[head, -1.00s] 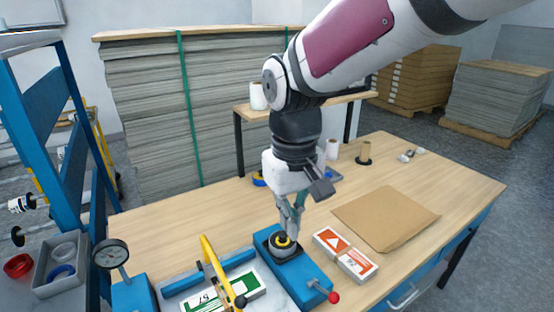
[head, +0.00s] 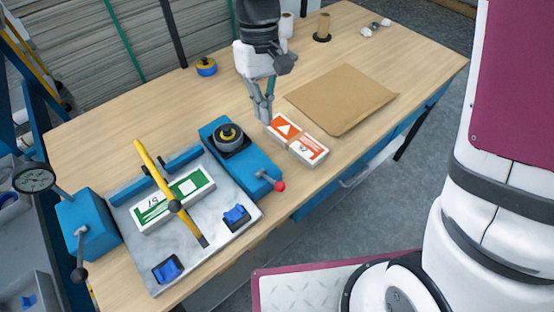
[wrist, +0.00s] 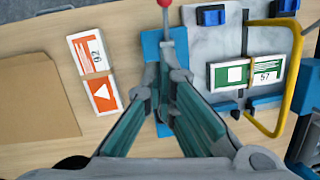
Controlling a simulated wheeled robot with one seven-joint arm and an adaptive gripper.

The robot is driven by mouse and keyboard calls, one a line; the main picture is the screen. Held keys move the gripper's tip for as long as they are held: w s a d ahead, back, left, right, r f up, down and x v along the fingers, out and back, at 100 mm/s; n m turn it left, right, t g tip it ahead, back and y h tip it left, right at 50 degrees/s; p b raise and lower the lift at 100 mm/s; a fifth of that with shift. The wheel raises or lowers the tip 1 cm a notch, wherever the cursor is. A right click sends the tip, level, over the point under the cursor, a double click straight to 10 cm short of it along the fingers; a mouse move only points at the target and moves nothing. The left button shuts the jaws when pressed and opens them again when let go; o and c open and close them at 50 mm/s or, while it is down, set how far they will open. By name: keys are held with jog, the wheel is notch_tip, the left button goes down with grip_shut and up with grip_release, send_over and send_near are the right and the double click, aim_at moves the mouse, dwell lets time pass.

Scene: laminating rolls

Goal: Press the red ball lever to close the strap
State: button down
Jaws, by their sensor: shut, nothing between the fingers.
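The red ball (head: 279,186) sits on the end of a short lever at the front end of a blue block (head: 246,172). It also shows at the top edge of the wrist view (wrist: 164,3). A dark roll with a yellow ring (head: 229,134) sits on top of the block. My gripper (head: 264,108) is shut and empty, pointing down between the block's back end and the orange-and-white pack, apart from the red ball. In the wrist view its fingers (wrist: 165,85) hang over the blue block and hide the roll. I cannot tell which part is the strap.
A yellow bar (head: 156,172) crosses a green-and-white pack (head: 152,211) on a marble plate (head: 216,211).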

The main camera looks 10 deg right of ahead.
send_near(270, 180)
jog(key=w+f, duration=0.1)
jog(key=w+f+p, duration=0.1)
jog(key=f, duration=0.1)
jog(key=shift+f, duration=0.15)
jog(key=shift+s+d+f+p, duration=0.25)
jog(key=shift+s+f, duration=0.2)
jog(key=shift+s, duration=0.3)
jog(key=shift+s+d+f+p, duration=0.15)
jog(key=shift+s+d+f, duration=0.25)
jog(key=shift+s, duration=0.3)
